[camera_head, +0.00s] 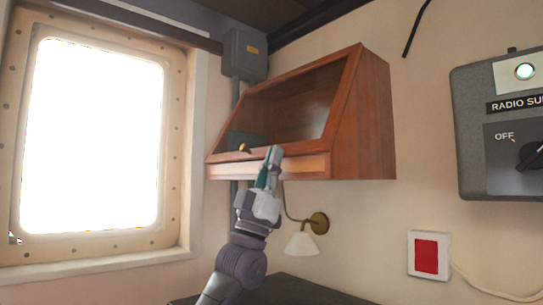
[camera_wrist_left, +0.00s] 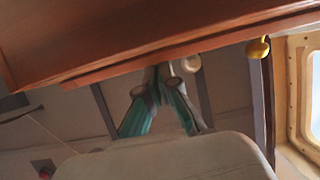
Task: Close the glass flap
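The glass flap (camera_head: 314,150) is the wood-framed slanted front of a brown wall cabinet (camera_head: 372,120). It lies along or very near the cabinet's slanted front; I cannot tell whether a small gap is left. Its brass knob (camera_head: 244,148) is at the lower edge and also shows in the left wrist view (camera_wrist_left: 258,48). My left gripper (camera_head: 273,155) is in front of the cabinet's lower edge, right of the knob. In the left wrist view its fingertips (camera_wrist_left: 160,76) meet with nothing between them, just under the wooden edge. Contact with the wood is unclear. My right gripper is out of view.
A wall lamp (camera_head: 302,244) hangs below the cabinet, right of my left arm. A bright window (camera_head: 180,150) is at left, and a grey box (camera_head: 244,54) is above the cabinet's left end. A radio panel (camera_head: 470,130) and a red switch (camera_head: 427,256) are at right.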

